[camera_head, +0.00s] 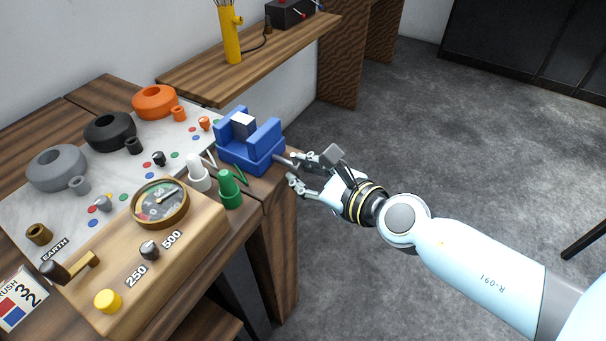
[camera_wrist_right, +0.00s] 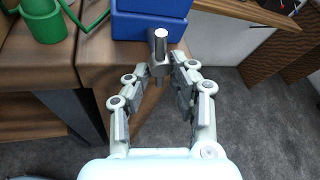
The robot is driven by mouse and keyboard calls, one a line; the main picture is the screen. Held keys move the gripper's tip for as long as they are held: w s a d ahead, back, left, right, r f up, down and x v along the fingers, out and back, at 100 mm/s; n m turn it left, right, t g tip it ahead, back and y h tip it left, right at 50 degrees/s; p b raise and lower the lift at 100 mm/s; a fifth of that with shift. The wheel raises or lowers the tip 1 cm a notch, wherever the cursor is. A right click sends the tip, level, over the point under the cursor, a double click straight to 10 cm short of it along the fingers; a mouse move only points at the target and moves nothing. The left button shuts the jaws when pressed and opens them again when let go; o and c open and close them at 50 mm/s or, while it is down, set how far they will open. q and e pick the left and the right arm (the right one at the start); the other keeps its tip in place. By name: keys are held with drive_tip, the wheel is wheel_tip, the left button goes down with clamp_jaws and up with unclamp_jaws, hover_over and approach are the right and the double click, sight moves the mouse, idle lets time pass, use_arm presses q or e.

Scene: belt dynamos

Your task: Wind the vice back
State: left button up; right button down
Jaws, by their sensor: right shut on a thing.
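The blue vice (camera_head: 250,153) stands at the right end of the wooden bench. A white block (camera_head: 243,125) sits between its jaws; I cannot tell whether both jaws touch it. A metal screw and handle (camera_wrist_right: 160,50) stick out from the vice's near side in the right wrist view, below the blue body (camera_wrist_right: 150,22). My right gripper (camera_head: 297,170) is at the handle. Its fingers (camera_wrist_right: 158,80) close around the handle's end in the wrist view. My left gripper is not in either view.
The wooden meter box (camera_head: 150,270) with dial (camera_head: 160,203), and the green post (camera_head: 229,188) and white post (camera_head: 198,172), stand left of the vice. A shelf (camera_head: 240,70) with a yellow cylinder (camera_head: 230,35) is behind. Open floor lies to the right.

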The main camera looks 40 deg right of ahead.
drive_tip(key=n+t+h+b, duration=0.1)
drive_tip(key=n+b, duration=0.1)
drive_tip(key=b, duration=0.1)
drive_tip(key=shift+d, duration=0.15)
drive_tip(key=shift+r, duration=0.15)
idle(0.4)
drive_tip(key=c, duration=1.3)
unclamp_jaws()
drive_tip(key=v, duration=1.2)
